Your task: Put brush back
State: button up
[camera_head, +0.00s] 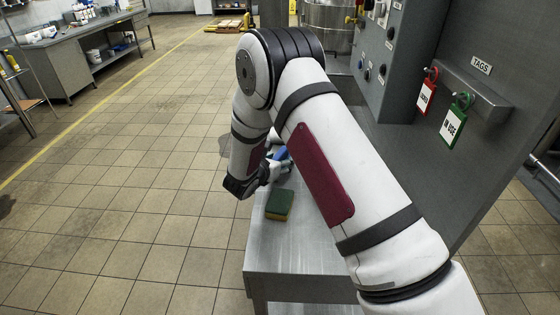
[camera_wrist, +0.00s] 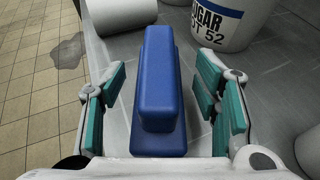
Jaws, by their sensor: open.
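The brush (camera_wrist: 160,85) is blue, with a raised block-like handle on a wider base. It sits between the two teal-padded fingers of my gripper (camera_wrist: 163,95) in the wrist view. The fingers are open, with a gap on each side of the handle, and I see no contact. The brush rests on a grey surface, and its bristles are hidden. In the head view my gripper (camera_head: 272,168) is low over the steel bench, with a little blue of the brush (camera_head: 281,154) showing beside it. My arm hides most of that area.
A green and yellow sponge (camera_head: 279,205) lies on the steel bench (camera_head: 290,247) nearby. A white bucket (camera_wrist: 232,30) lettered SUGAR stands behind right of the brush, and a white cylinder (camera_wrist: 125,12) behind left. A control panel with red (camera_head: 426,97) and green (camera_head: 455,125) tags rises at right.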

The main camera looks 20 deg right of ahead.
jog(key=v, duration=1.1)
jog(key=shift+s+a, duration=0.2)
jog(key=s+d+r+m+g, duration=0.7)
jog(key=s+d+r+m, duration=0.75)
jog(key=s+r, duration=0.2)
jog(key=s+a+r+m+t+y, duration=0.1)
jog(key=s+a+r+m+y, duration=0.2)
jog(key=s+m, duration=0.3)
jog(key=s+a+r+m+t+y, duration=0.1)
jog(key=s+a+r+m+y, duration=0.3)
jog(key=s+m, duration=0.3)
jog(key=shift+s+r+y, duration=0.25)
jog(key=shift+s+y, duration=0.55)
jog(key=shift+s, duration=1.6)
jog(key=shift+a+m, duration=0.1)
jog(key=shift+m, duration=0.15)
